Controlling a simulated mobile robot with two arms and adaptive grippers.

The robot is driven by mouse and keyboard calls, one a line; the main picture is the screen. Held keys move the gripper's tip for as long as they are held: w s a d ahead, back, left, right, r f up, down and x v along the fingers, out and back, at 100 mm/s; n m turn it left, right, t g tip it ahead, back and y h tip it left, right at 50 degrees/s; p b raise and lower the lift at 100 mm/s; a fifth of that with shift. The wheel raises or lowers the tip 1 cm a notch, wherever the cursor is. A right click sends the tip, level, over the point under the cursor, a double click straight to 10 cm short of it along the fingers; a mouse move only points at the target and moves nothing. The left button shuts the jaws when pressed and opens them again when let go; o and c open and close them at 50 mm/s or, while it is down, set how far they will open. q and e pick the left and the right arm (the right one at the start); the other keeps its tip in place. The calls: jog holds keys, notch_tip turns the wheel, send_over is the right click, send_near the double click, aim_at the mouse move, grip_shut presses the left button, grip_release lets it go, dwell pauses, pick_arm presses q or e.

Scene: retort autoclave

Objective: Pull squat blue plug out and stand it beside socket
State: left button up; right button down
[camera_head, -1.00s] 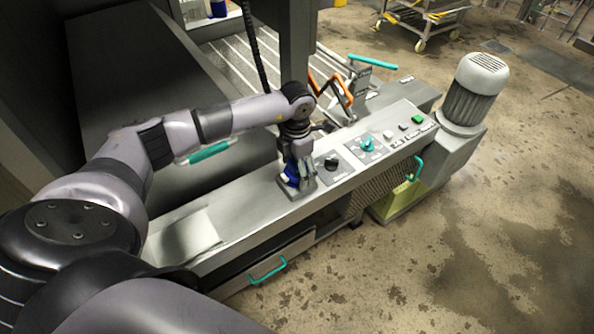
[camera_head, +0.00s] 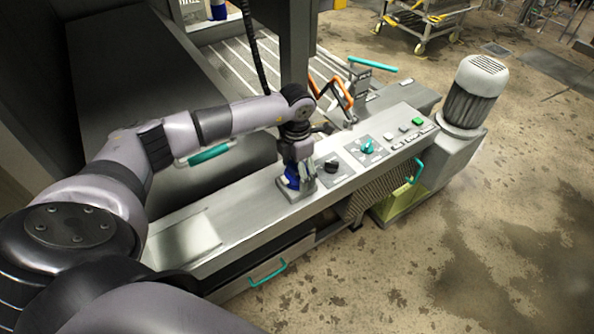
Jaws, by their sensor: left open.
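The squat blue plug (camera_head: 291,180) is on a small grey socket plate (camera_head: 298,194) on the machine's long grey ledge, left of the black knob. My left gripper (camera_head: 300,176) points down over the plug with its fingers around or beside it. The gripper is open. The gripper hides part of the plug, and I cannot tell whether the fingers touch it. My right gripper is not in view.
A black knob (camera_head: 331,166) and a teal knob (camera_head: 367,146) are right of the socket. An orange handle (camera_head: 343,92) rises behind. The ledge (camera_head: 240,214) left of the socket is bare. A grey motor (camera_head: 474,92) stands at the far right.

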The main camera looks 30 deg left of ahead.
pick_arm(q)
jog(key=shift+c, duration=0.2)
jog(key=c, duration=1.6)
jog(key=shift+o, duration=0.2)
jog(key=shift+r, duration=0.1)
jog(key=shift+r+p, duration=1.8)
jog(key=shift+r, duration=1.15)
jog(key=shift+d, duration=0.1)
